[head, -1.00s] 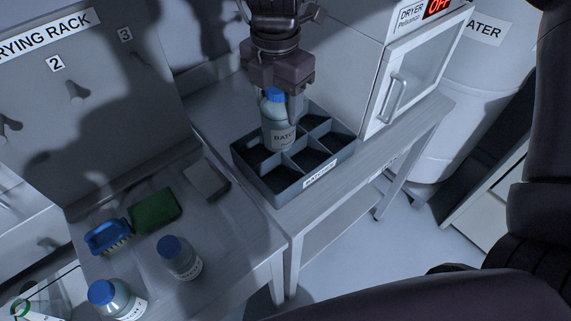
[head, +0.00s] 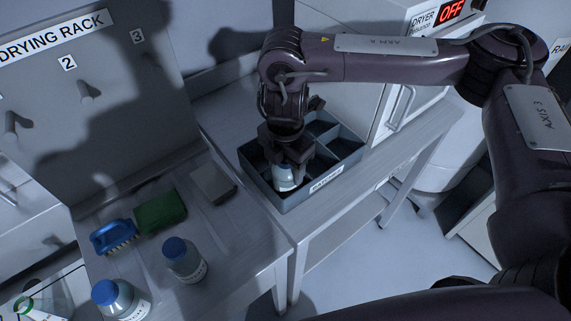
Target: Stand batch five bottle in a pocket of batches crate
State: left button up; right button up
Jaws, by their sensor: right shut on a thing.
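The batches crate (head: 294,206) is a dark grey divided box with a label on its front, on the metal table. My right gripper (head: 287,166) is above the crate's front left part, pointing down, shut on a bottle (head: 284,180). The bottle is pale with a label and looks low within a front pocket. Its cap is hidden by the gripper, and I cannot read its label or tell whether its base touches the crate floor. My left gripper is not in view.
Two blue-capped bottles (head: 184,260) (head: 120,300) stand on the left counter. A blue brush (head: 113,236), a green sponge (head: 160,213) and a grey block (head: 212,184) lie behind them. A dryer (head: 410,90) marked OFF stands behind the crate.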

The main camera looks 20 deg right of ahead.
jog(key=shift+r, duration=0.1)
jog(key=shift+a+f, duration=0.1)
jog(key=shift+f, duration=0.1)
jog(key=o, duration=1.2)
jog(key=shift+c, duration=0.2)
notch_tip(320, 180, up, 12)
jog(key=shift+r, duration=0.2)
